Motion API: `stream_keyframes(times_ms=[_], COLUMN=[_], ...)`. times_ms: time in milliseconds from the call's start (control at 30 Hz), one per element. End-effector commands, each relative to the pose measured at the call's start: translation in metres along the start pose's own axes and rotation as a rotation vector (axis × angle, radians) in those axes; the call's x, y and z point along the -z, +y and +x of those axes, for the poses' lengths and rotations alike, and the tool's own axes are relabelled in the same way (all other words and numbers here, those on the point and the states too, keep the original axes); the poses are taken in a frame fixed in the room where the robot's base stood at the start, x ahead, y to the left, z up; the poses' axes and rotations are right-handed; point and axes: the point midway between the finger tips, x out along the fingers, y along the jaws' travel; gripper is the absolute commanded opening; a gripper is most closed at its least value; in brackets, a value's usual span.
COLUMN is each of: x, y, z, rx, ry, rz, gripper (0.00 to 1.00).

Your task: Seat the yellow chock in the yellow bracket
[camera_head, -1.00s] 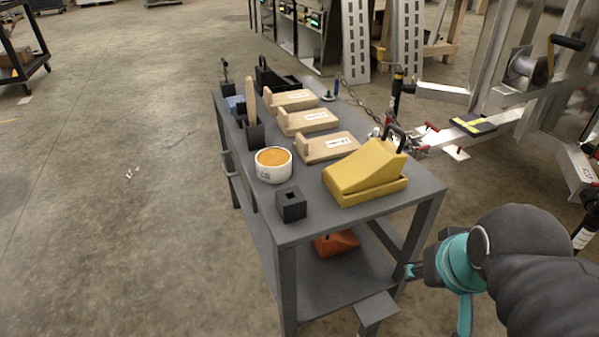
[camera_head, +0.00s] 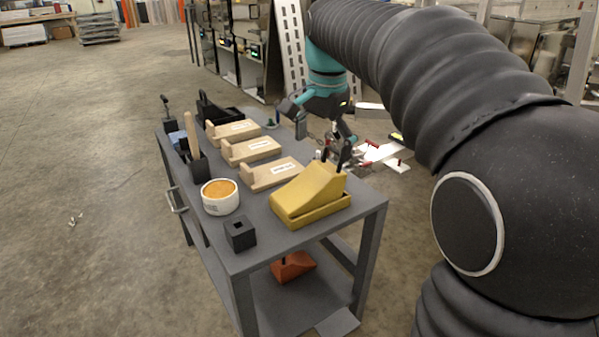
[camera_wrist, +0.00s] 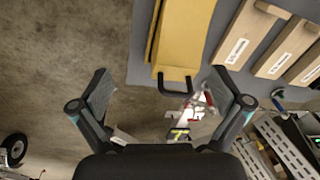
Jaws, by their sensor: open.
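The yellow chock (camera_head: 312,180), a wedge with a dark handle, rests on the yellow bracket (camera_head: 318,213), a low tray-like base at the cart's near right corner. The chock looks slightly tilted in it; I cannot tell if it is fully down. In the wrist view the chock (camera_wrist: 188,30) is at the top, with a strip of the bracket (camera_wrist: 153,30) along its left side. My gripper (camera_head: 322,142) is open and empty at the chock's handle end. The handle (camera_wrist: 175,86) shows between the spread fingers (camera_wrist: 162,88), apparently apart from both.
The grey cart (camera_head: 350,215) also holds several wooden wedges (camera_head: 272,173), a white cup with orange contents (camera_head: 220,196) and a black block (camera_head: 240,233). An orange object (camera_head: 292,266) lies on its lower shelf. Trailer parts (camera_head: 385,152) stand behind.

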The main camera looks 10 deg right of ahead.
Motion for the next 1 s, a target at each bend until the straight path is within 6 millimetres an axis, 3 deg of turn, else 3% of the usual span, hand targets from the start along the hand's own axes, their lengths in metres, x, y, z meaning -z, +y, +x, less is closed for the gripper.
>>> stream_keyframes(times_ms=[100, 300, 467, 800, 1000], x=[0.019, 0.035, 0.037, 0.033, 0.033], y=[-0.026, -0.047, -0.050, -0.043, -0.042], z=[0.002, 0.006, 0.016, 0.074, 0.091], rx=[-0.042, -0.085, -0.096, -0.096, -0.094], ry=[-0.029, -0.051, -0.055, -0.055, -0.054], rz=[0.117, 0.238, 0.265, 0.265, 0.265], gripper=[1.00, 1.00, 1.00, 1.00, 1.00])
